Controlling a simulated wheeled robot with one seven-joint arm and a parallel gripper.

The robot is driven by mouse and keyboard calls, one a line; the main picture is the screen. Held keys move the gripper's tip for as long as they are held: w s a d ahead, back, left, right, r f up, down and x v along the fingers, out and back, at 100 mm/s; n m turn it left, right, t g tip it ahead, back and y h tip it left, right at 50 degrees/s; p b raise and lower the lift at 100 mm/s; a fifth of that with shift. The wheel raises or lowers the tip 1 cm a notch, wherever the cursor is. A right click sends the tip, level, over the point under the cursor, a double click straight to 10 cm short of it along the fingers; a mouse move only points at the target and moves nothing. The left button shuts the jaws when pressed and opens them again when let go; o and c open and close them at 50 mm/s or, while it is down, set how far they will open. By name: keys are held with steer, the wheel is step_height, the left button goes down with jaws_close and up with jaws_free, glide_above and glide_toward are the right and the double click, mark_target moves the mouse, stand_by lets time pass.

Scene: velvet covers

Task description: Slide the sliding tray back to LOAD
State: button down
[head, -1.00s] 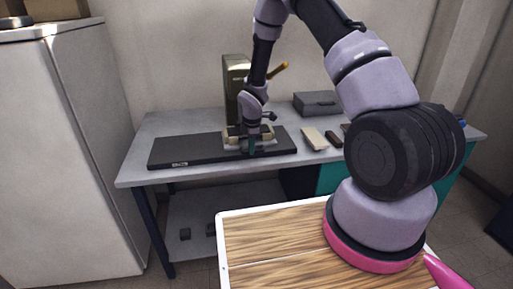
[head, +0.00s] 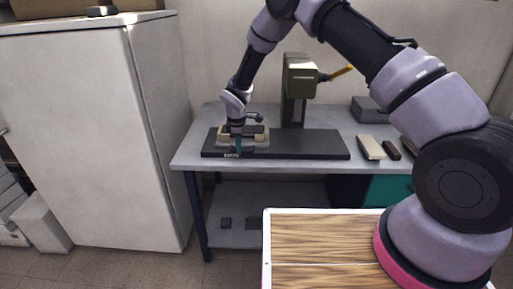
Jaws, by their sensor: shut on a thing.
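The sliding tray (head: 262,146) is a pale grey carriage with tan blocks on it. It sits at the left end of a long black base (head: 315,146), above a small white label (head: 231,155) on the base's front edge, too small to read surely. My gripper (head: 239,147) reaches down from above, its teal fingertips at the tray's front left side. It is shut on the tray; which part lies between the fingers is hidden.
A grey box (head: 369,110), a beige block (head: 370,147) and a dark block (head: 391,150) lie at right on the table (head: 191,148). A tall white cabinet (head: 85,140) stands left.

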mark_target(228, 152)
steer(key=shift+a, duration=2.3)
steer(key=c, duration=0.8)
jaws_free()
steer(key=shift+a, duration=0.15)
steer(key=shift+c, duration=0.2)
steer(key=shift+r, duration=0.15)
step_height(228, 152, up, 10)
steer(key=s, duration=0.2)
steer(key=shift+r, duration=0.2)
